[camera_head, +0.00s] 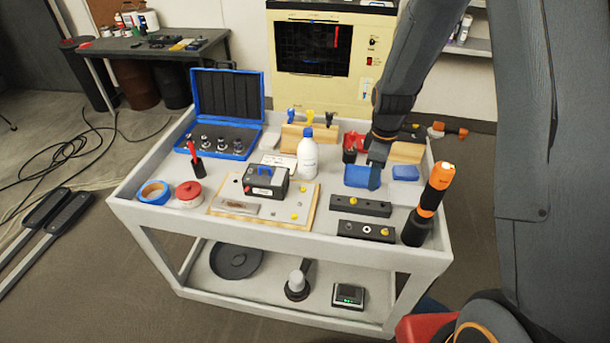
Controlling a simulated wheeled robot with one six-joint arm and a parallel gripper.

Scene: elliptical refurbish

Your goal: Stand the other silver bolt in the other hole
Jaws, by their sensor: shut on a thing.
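My gripper (374,163) points down at the right half of the cart top, at the near blue bin (362,179). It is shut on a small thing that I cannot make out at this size. Two black blocks lie in front of the bin. I cannot tell for sure which holes are empty. The bin's inside is hidden.
An orange and black tool (432,200) stands upright at the right edge, close to the blocks. A white bottle (307,155) stands left of my gripper. A second blue bin (405,173) is right of it. A board with a black device (266,185) fills the middle.

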